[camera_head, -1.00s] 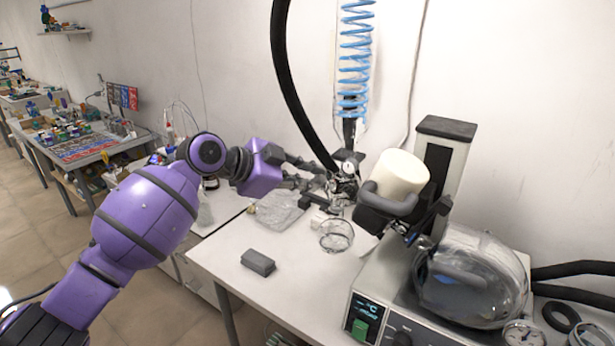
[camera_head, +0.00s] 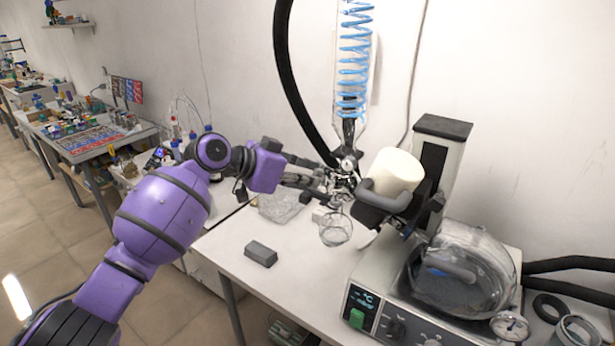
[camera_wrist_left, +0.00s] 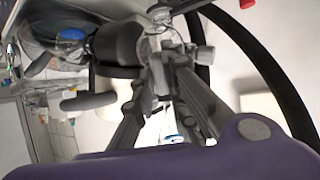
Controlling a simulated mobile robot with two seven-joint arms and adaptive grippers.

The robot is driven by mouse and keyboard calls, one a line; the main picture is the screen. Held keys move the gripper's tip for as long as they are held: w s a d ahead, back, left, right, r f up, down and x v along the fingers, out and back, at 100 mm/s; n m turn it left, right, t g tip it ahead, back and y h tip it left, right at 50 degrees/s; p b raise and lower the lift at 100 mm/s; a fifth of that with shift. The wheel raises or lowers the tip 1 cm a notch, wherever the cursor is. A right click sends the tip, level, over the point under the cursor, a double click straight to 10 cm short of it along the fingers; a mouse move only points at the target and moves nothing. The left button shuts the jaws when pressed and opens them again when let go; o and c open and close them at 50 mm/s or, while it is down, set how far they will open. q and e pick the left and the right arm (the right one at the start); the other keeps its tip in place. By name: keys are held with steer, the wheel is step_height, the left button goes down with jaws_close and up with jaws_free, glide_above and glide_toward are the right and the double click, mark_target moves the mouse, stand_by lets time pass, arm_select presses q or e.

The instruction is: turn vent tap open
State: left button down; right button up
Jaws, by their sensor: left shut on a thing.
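The glass column with a blue coil (camera_head: 354,75) hangs at the back wall, with metal and glass fittings (camera_head: 347,165) at its lower end. My left gripper (camera_head: 333,183) reaches these fittings from the left, and its fingers are shut on a small part there, at the vent tap. The tap is mostly hidden by the fingers and too small to make out. In the left wrist view the gripper's fingers (camera_wrist_left: 167,65) close around the fittings. A round glass flask (camera_head: 336,230) hangs just below. My right gripper is not in view.
The titrator-like instrument (camera_head: 385,290) with a cream cylinder (camera_head: 396,170) and a clear glass bowl (camera_head: 465,280) stands close to the right. A black hose (camera_head: 290,80) curves down behind the gripper. A grey block (camera_head: 261,254) lies on the white bench (camera_head: 290,285), whose front left is clear.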

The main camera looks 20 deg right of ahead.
arm_select(q)
steer(key=shift+r, duration=0.1)
stand_by(0.3)
steer(key=c, duration=1.8)
jaws_free()
steer(key=shift+o, duration=0.2)
steer(key=shift+a, duration=0.1)
steer(key=v, duration=1.1)
steer(key=shift+a+r, duration=0.15)
steer(key=shift+a, duration=0.2)
steer(key=shift+s, duration=0.1)
